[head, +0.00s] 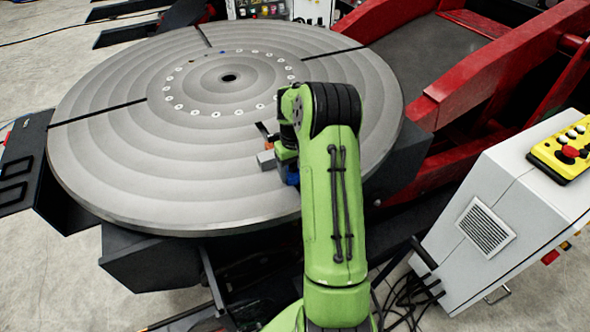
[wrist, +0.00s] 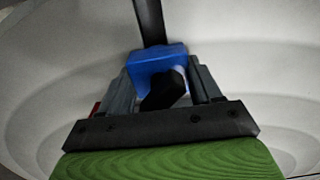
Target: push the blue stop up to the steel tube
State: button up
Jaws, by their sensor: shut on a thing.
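The blue stop (wrist: 157,60) is between the grey fingers of my gripper (wrist: 163,85) in the wrist view, with a black knob-like part in front of it. My gripper is shut on the stop. A dark slot (wrist: 149,20) of the round plate runs away beyond the stop. In the head view, my gripper (head: 284,165) is low over the right part of the plate, and a bit of blue (head: 293,178) shows under it, mostly hidden by my arm. A small grey block (head: 266,160) shows beside the gripper; I cannot tell whether it is the steel tube.
The large grey round plate (head: 130,165) has dark radial slots and a ring of bolt holes around its centre hole. Red frame arms (head: 480,75) stand to the right. A white cabinet (head: 500,215) with a yellow control box (head: 563,150) stands at lower right. The plate's left side is clear.

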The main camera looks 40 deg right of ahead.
jog(key=shift+w+d+p, duration=0.15)
jog(key=shift+w+p, duration=0.15)
jog(key=shift+w, duration=0.2)
jog(key=shift+w+d+p, duration=0.15)
jog(key=shift+w+p, duration=0.15)
jog(key=shift+w, duration=0.2)
jog(key=shift+w+d, duration=0.1)
jog(key=shift+w, duration=0.25)
jog(key=shift+w+d+p, duration=0.15)
jog(key=shift+w+p, duration=0.35)
jog(key=shift+p, duration=0.1)
jog(key=shift+w+r, duration=0.15)
jog(key=shift+w, duration=0.1)
dwell(0.4)
jog(key=o, duration=1.6)
jog(key=shift+w, duration=0.1)
jog(key=shift+o, duration=0.8)
